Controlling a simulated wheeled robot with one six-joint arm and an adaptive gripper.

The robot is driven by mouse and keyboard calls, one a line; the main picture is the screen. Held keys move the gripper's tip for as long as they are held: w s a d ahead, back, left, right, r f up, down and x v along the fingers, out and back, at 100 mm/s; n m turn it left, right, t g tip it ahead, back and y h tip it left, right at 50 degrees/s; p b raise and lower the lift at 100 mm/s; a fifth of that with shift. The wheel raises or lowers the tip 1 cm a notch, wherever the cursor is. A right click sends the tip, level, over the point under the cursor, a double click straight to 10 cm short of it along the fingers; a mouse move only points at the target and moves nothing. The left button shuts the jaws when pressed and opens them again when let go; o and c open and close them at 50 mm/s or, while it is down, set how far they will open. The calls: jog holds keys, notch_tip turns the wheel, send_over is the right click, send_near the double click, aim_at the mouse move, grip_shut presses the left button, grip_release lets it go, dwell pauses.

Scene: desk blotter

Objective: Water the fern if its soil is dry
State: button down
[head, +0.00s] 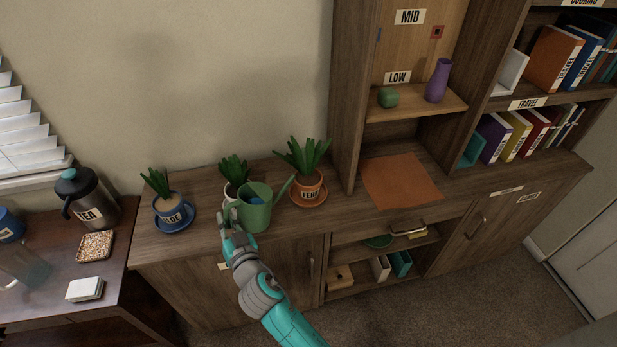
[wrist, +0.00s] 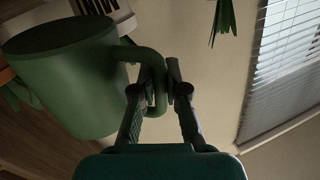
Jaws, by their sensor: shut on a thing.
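My gripper (head: 228,222) is shut on the handle of the green watering can (head: 254,207). In the wrist view the can (wrist: 66,75) is at the left, with its handle between my gripper's fingers (wrist: 160,88). The can's spout points right, toward the fern. The fern (head: 303,155) stands in an orange pot labelled FERN (head: 307,189) on an orange saucer (head: 308,201), right of the can. Its soil is too small in the picture to judge. I cannot tell whether the can touches the cabinet top.
A blue pot labelled ALOE (head: 169,209) stands left on the cabinet top (head: 204,239). Another plant (head: 234,170) in a white pot is partly hidden behind the can. An orange mat (head: 402,181) lies at the right. A shelf upright (head: 343,120) rises near the fern.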

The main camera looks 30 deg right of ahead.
aim_at(234, 203)
jog(key=shift+w+d+r+m, duration=0.1)
jog(key=shift+d+r+m, duration=0.1)
jog(key=shift+r, duration=0.3)
jog(key=shift+d+r+m, duration=0.2)
jog(key=shift+r, duration=0.3)
jog(key=shift+d+r, duration=0.15)
jog(key=shift+r, duration=0.3)
jog(key=shift+w+d+r+m+g+p, duration=0.2)
jog(key=shift+d+r+m+g+p, duration=0.15)
jog(key=shift+d+r+m, duration=0.75)
dwell(1.7)
jog(key=a+f+n, duration=0.2)
jog(key=f, duration=0.1)
jog(key=a+f+n, duration=0.1)
jog(key=f, duration=0.1)
jog(key=shift+s+a, duration=0.15)
jog(key=shift+s, duration=0.1)
jog(key=shift+s+a+f+n, duration=0.1)
jog(key=shift+a+f+n, duration=0.25)
jog(key=shift+f, duration=0.35)
jog(key=shift+a+f+n+t+b, duration=0.35)
jog(key=shift+n+t+b, duration=0.15)
jog(key=shift+n, duration=0.35)
